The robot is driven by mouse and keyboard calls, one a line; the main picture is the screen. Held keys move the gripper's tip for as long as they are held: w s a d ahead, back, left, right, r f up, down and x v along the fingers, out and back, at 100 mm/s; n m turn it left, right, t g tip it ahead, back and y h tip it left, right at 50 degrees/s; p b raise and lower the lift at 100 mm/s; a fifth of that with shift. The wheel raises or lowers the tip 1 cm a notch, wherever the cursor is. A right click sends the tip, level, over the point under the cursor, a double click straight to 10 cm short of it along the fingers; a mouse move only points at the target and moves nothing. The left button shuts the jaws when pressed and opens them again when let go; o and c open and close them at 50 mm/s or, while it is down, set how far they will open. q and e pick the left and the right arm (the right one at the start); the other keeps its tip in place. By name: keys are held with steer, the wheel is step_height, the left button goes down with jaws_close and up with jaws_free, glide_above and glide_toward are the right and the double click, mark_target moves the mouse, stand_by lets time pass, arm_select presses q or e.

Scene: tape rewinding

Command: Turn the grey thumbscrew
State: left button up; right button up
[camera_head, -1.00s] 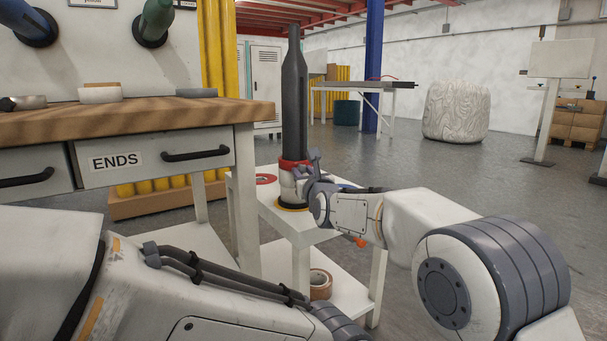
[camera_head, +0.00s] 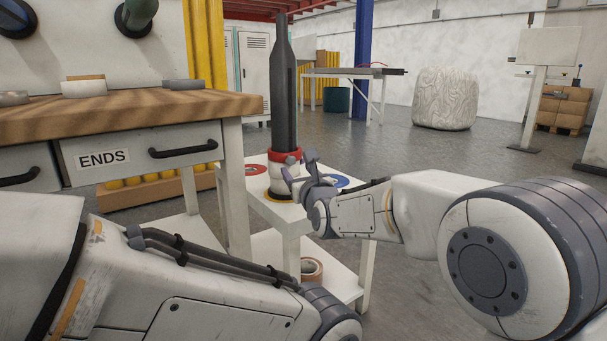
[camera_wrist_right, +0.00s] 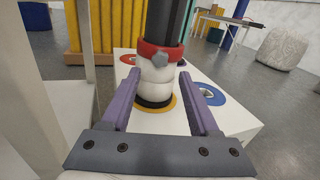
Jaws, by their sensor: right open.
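The grey thumbscrew (camera_wrist_right: 160,59) is a small knob on the front of a red collar (camera_wrist_right: 172,50). It also shows in the head view (camera_head: 291,159). The collar is around the lower part of a dark, bottle-shaped post (camera_head: 284,95), above a white base (camera_head: 281,182). My right gripper (camera_head: 299,168) is open at the near right of the collar. In the right wrist view its purple fingers (camera_wrist_right: 158,76) are spread, with the thumbscrew beyond and between them; nothing is held. My left arm crosses the lower left of the head view; its gripper is out of frame.
The post stands on a small white table (camera_head: 289,216) with a red ring (camera_head: 252,169) and a blue ring (camera_head: 341,181). A brown tape roll (camera_head: 311,269) is on its lower shelf. A wooden-topped workbench (camera_head: 130,115) is close on the left.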

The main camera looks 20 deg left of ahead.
steer(key=p+v, duration=0.1)
steer(key=v, duration=0.4)
steer(key=shift+w, duration=0.1)
